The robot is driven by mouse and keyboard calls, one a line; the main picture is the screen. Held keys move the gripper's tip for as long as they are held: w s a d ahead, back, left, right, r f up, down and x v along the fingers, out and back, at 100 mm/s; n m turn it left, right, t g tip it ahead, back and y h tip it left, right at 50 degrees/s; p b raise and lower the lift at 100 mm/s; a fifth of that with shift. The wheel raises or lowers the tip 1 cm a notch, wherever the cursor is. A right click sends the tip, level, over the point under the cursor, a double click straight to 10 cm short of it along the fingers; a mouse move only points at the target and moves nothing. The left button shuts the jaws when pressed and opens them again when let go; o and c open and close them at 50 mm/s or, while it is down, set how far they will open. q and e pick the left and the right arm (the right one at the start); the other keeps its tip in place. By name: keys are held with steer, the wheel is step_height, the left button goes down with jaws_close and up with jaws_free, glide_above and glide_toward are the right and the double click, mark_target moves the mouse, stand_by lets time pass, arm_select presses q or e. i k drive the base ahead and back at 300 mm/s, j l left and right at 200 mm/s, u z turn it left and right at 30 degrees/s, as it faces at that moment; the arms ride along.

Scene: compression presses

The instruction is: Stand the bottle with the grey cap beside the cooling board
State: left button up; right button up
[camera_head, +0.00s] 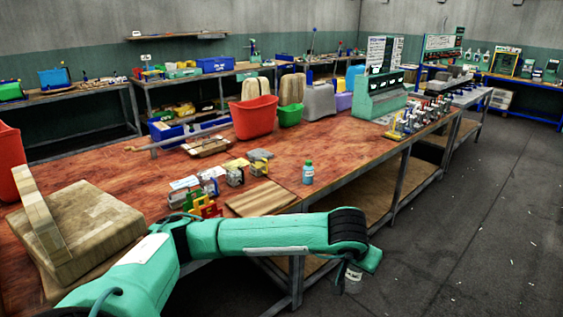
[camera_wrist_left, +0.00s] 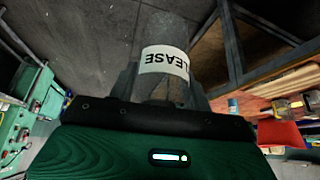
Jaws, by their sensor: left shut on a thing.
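My left arm reaches across the front of the workbench to the right. Its gripper (camera_head: 358,268) is shut on a clear greyish bottle (camera_head: 352,281), held out over the floor in front of the bench edge. In the left wrist view the held bottle (camera_wrist_left: 170,35) has a white label ending in "LEASE"; its cap colour cannot be made out. The slatted wooden cooling board (camera_head: 262,198) lies near the bench's front edge, left of the gripper. A bottle of teal liquid (camera_head: 308,174) stands just right of the board. My right gripper is not in view.
Small coloured blocks and metal parts (camera_head: 208,185) sit left of the board. A thick wooden block (camera_head: 80,228) lies at the front left. A red bin (camera_head: 254,118) stands farther back. The bench top (camera_head: 345,150) right of the teal bottle is clear.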

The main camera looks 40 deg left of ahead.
mark_target(279, 167)
steer(key=i+u, duration=0.25)
steer(key=i, duration=1.2)
steer(key=i+u, duration=0.2)
steer(key=i, duration=0.25)
steer(key=i+l+u, duration=0.2)
steer(key=i, duration=0.3)
steer(key=i+l+u, duration=0.2)
steer(key=i, duration=0.25)
steer(key=i+u, duration=0.8)
steer(key=k+j, duration=0.05)
steer(key=k, duration=0.05)
